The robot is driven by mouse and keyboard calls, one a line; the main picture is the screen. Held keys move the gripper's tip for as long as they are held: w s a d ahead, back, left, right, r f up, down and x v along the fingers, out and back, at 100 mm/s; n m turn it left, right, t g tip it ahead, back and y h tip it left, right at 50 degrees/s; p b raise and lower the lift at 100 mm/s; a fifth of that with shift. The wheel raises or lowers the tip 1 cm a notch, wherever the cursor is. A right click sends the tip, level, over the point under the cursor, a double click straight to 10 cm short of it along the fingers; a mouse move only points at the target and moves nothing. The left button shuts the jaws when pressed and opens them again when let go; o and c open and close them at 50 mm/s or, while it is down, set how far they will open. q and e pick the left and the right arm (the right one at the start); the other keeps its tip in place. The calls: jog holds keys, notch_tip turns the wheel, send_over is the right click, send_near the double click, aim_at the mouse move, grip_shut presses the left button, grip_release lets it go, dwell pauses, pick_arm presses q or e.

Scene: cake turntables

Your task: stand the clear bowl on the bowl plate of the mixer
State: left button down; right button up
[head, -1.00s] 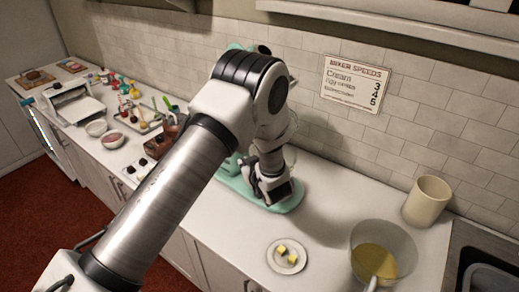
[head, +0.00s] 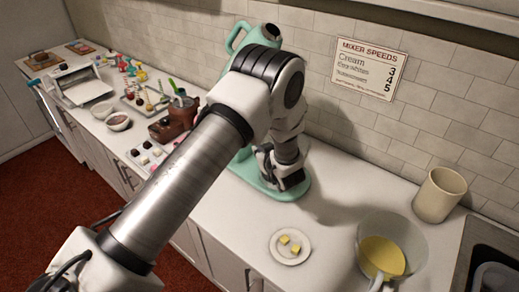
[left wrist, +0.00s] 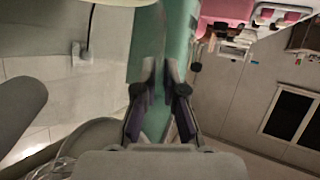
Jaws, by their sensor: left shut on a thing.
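The teal mixer (head: 297,195) stands against the wall, largely covered by my left arm; its column also shows in the left wrist view (left wrist: 172,55). My left gripper (head: 290,182) points down low over the mixer's base. In the left wrist view its two fingers (left wrist: 160,105) are closed in with a narrow gap between them. The clear bowl is very hard to make out; faint clear edges (left wrist: 48,166) show at the lower left of that view. I cannot tell whether it touches the bowl plate, which is hidden behind my arm. My right gripper is out of view.
A glass bowl of yellow batter (head: 384,256), a cream canister (head: 439,195) and a small plate with yellow pieces (head: 290,259) stand right of the mixer. A sink (head: 490,270) is at the far right. The left counter is crowded with bowls and trays.

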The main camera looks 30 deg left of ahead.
pick_arm(q)
jog(key=shift+s, duration=0.1)
jog(key=shift+f, duration=0.1)
dwell(0.5)
jog(key=shift+f+b, duration=0.4)
jog(key=c, duration=1.3)
grip_release()
jog(key=shift+o, duration=0.5)
